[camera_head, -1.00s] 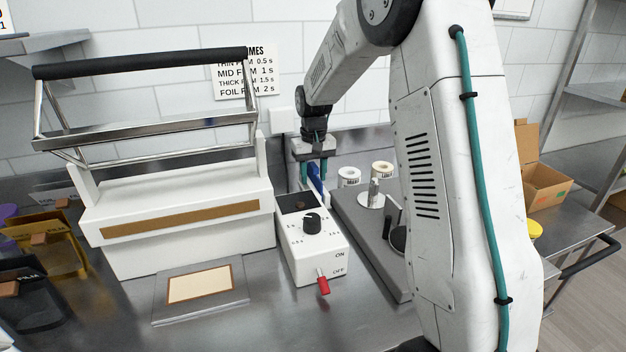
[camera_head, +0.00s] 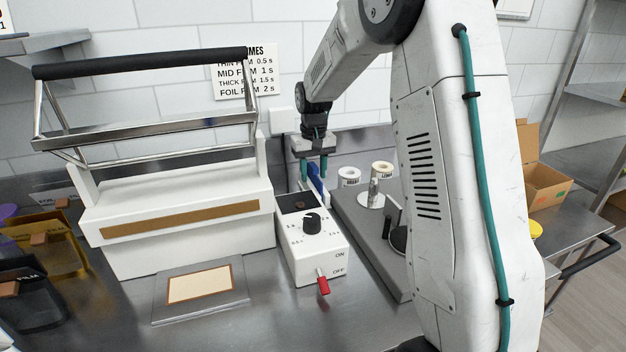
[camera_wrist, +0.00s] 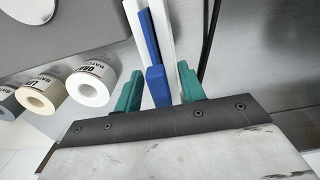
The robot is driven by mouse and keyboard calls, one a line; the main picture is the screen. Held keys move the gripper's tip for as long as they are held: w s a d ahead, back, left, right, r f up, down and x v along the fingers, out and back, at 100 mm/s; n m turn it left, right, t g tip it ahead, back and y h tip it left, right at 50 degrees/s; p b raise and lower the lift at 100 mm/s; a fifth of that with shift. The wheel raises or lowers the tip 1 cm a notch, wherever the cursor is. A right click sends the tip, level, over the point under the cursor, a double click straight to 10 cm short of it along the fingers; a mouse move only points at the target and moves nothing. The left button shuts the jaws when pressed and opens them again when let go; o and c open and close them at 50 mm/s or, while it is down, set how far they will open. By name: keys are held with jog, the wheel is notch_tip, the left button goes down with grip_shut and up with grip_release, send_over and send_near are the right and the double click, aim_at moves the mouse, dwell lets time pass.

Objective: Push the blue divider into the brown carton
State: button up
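A long blue bar (camera_wrist: 152,50), perhaps the blue divider, lies beside a white strip in the wrist view. Its thicker near end stands between my gripper's two green fingers (camera_wrist: 160,84). A gap shows between the bar and the right finger, so my gripper looks open around it, not clamped. In the head view, my gripper (camera_head: 313,170) points down behind the switch box, with the blue piece (camera_head: 315,178) by the fingers. The brown carton (camera_head: 546,186) stands open on the steel surface at the far right, well apart from my gripper.
A white sealer (camera_head: 185,225) with a black-barred metal frame stands left of the switch box (camera_head: 310,245). Label rolls (camera_head: 348,176) and a grey plate (camera_head: 365,235) lie right of the gripper. The tiled wall is close behind.

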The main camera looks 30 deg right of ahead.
grip_shut()
jog(key=shift+r, duration=0.15)
jog(key=shift+r, duration=2.35)
jog(key=shift+r, duration=2.5)
jog(key=c, duration=0.8)
grip_release()
grip_shut()
